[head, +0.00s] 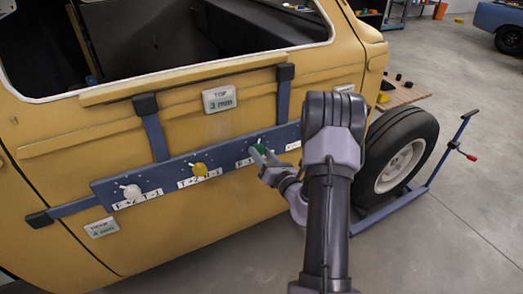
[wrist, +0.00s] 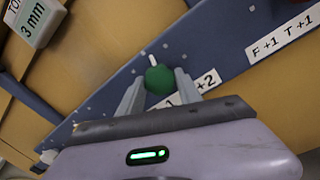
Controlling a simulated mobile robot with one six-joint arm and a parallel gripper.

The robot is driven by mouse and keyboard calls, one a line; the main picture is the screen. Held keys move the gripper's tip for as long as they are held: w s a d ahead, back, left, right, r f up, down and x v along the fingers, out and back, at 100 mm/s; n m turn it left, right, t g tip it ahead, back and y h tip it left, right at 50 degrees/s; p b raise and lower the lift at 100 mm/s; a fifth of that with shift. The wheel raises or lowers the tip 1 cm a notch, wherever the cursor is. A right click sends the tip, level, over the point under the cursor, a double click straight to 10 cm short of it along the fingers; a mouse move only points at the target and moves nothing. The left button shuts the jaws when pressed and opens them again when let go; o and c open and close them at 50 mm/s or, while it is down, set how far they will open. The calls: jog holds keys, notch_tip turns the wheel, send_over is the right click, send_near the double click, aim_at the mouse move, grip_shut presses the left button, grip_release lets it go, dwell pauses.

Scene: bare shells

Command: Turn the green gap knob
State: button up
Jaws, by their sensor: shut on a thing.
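The green knob (wrist: 160,79) sits on the blue bar between my gripper's two fingers. My gripper (wrist: 161,83) is shut on it, one finger on each side. A short white pointer sticks up from the knob's far side. The label below the knob is partly hidden by the fingers; "+2" shows. In the head view the green knob (head: 258,149) is partly covered by my gripper (head: 266,164), at the bar's right part.
The blue bar (head: 223,163) is fixed across a yellow car shell (head: 60,185). It also carries a white knob (head: 132,191) and a yellow knob (head: 199,169). Signs read "TOP 3 mm" (head: 219,98) and "4 mm" (head: 102,227). A wheel (head: 402,150) stands at the right.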

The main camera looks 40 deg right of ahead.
jog(key=m+p, duration=0.3)
jog(key=m, duration=0.2)
jog(key=shift+a+p, duration=0.1)
jog(key=shift+p, duration=0.2)
jog(key=shift+m, duration=0.4)
jog(key=o, duration=1.4)
jog(key=shift+c, duration=0.2)
jog(key=s+a+p, duration=0.1)
jog(key=s+a, duration=0.2)
jog(key=s, duration=1.4)
jog(key=shift+a+f, duration=0.2)
jog(key=shift+f, duration=0.15)
